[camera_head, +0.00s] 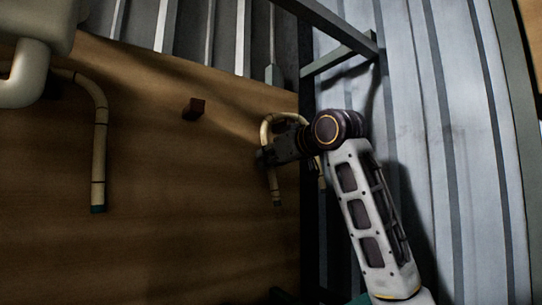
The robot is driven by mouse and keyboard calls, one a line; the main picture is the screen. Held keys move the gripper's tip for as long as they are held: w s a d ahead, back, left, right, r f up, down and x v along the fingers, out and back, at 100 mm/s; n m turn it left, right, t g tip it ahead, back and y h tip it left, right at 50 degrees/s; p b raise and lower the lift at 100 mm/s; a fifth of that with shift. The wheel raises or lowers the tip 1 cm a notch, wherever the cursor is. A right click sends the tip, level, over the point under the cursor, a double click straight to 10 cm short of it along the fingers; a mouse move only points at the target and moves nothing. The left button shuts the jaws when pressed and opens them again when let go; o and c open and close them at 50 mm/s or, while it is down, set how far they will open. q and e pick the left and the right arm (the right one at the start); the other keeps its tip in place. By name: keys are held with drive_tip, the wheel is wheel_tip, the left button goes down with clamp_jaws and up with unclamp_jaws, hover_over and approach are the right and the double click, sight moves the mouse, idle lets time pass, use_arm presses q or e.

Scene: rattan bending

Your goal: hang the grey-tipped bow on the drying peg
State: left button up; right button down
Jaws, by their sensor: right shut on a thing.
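My right gripper (266,156) is shut on a bent, pale rattan bow (283,117). The bow's curve is at the top, with both legs hanging down. The tip of its left leg (277,203) looks dark grey; the right leg is partly behind my gripper and wrist. A short dark-red block (194,109) stands out from the brown wooden surface to the left of the bow, apart from it; I cannot tell whether it is the drying peg. My left gripper is not in view.
Another bent rattan piece (101,130) with a green tip is at the left. A white rounded body with a thick pipe (22,78) fills the top left corner. A grey metal frame (340,55) is above my right arm. The wooden surface (180,210) below the block is clear.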

drive_tip(key=shift+w+a+f, duration=0.15)
drive_tip(key=shift+w+f, duration=0.05)
drive_tip(key=shift+w, duration=0.1)
drive_tip(key=shift+f, duration=0.1)
idle(0.4)
drive_tip(key=c, duration=1.3)
unclamp_jaws()
drive_tip(key=shift+s, duration=0.1)
drive_tip(key=shift+s+d, duration=0.25)
drive_tip(key=shift+s, duration=0.05)
drive_tip(key=v, duration=1.1)
